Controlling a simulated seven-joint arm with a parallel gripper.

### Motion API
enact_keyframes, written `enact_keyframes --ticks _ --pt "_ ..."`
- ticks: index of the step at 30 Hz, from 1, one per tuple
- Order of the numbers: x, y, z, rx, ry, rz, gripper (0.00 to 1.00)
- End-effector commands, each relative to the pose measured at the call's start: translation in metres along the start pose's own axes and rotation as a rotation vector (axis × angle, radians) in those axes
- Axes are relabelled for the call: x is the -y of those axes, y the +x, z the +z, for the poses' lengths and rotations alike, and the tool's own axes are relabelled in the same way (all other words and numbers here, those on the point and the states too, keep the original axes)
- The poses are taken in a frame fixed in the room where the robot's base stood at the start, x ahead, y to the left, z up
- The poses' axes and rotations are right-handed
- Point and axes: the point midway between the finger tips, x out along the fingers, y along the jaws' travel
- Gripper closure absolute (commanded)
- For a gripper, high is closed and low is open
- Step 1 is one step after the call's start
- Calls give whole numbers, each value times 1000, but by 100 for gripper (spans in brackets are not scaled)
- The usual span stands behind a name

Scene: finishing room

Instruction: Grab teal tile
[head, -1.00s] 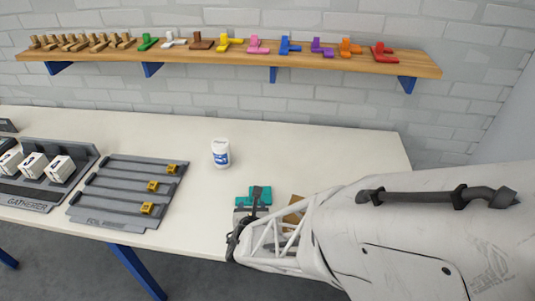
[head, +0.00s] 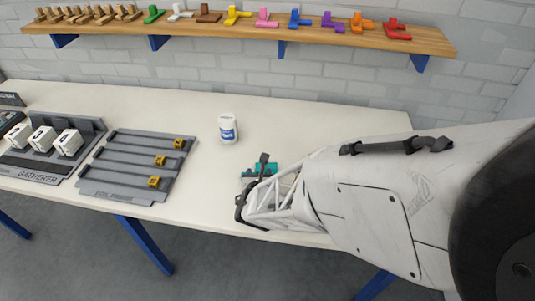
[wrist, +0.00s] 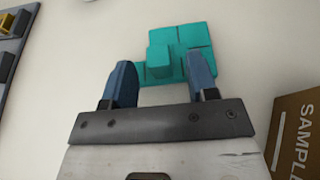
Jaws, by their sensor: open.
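The teal tile (wrist: 186,52) lies on the white table in the wrist view, just beyond my fingertips. It is made of blocky squares, with one block standing up toward the camera. My gripper (wrist: 162,82) is open, with its two blue fingers apart. The tile's raised block shows near the gap between the fingers, and I cannot tell how far below them it is. In the head view the teal tile (head: 250,170) is partly hidden behind my gripper (head: 252,187).
A brown box marked SAMPLE (wrist: 299,135) stands right of my gripper. A white jar (head: 228,128) stands behind the tile. A grey slotted rack (head: 138,165) and a gatherer rack with white boxes (head: 88,133) are at left. Coloured tiles line the wall shelf (head: 240,31).

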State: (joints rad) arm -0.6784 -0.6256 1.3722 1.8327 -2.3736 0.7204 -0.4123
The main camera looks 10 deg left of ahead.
Motion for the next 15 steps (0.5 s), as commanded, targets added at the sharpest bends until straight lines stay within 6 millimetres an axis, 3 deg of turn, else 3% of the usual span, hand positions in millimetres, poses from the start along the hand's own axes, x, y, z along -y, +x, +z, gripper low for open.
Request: enact_keyframes --ticks 4,13,15 --pt "0 0 0 0 0 0 50" --pt "0 0 0 0 0 0 96" --pt "0 0 0 0 0 0 100"
